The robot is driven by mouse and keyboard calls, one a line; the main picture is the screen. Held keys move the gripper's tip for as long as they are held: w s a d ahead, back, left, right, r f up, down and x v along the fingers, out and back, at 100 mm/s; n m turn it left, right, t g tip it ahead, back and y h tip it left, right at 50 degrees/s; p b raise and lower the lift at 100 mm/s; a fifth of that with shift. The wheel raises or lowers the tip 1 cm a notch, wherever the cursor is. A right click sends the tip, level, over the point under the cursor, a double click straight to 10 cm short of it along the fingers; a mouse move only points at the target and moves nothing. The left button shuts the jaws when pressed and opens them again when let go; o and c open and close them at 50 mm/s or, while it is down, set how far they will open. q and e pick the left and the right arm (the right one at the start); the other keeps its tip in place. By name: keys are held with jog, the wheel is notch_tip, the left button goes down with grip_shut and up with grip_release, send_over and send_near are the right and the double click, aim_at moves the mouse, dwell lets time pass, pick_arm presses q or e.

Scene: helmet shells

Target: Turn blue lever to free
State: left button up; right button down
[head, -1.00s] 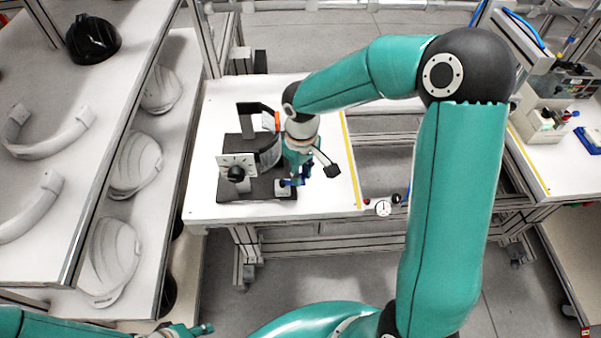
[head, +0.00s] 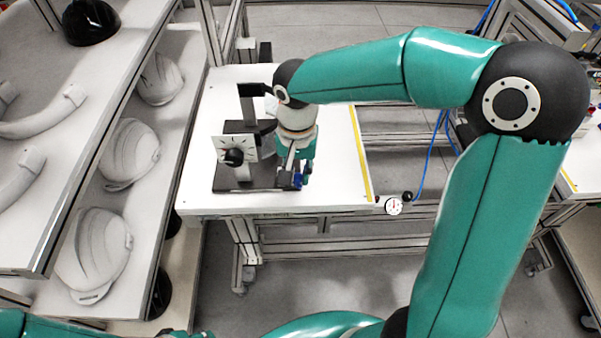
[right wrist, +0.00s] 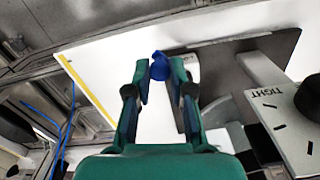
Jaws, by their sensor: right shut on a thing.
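The blue lever (head: 298,181) is at the front right of a dark fixture base (head: 228,178) on the white table. It also shows in the right wrist view (right wrist: 160,66), between my fingertips. My right gripper (head: 293,176) points down and is shut on the blue lever; both fingers show in the right wrist view (right wrist: 160,82). A white dial plate (head: 236,149) with tick marks and a black knob stands left of the gripper. The plate reads TIGHT in the right wrist view (right wrist: 283,112).
The white table (head: 335,150) has free room right of the fixture, up to a yellow strip (head: 362,155). A round gauge (head: 393,207) is at its front right edge. Shelves with pale helmet shells (head: 94,250) stand at the left, with a black shell (head: 91,22) on top.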

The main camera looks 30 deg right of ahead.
jog(key=shift+w+a+r+m+b, duration=0.1)
jog(key=shift+a+m+b, duration=0.25)
jog(key=shift+m, duration=0.35)
jog(key=shift+w+a+m+b, duration=0.1)
jog(key=shift+a+m+b, duration=0.15)
jog(key=shift+m, duration=0.45)
jog(key=c, duration=1)
grip_release()
jog(key=shift+a, duration=0.1)
notch_tip(320, 180, up, 12)
jog(key=shift+f, duration=0.1)
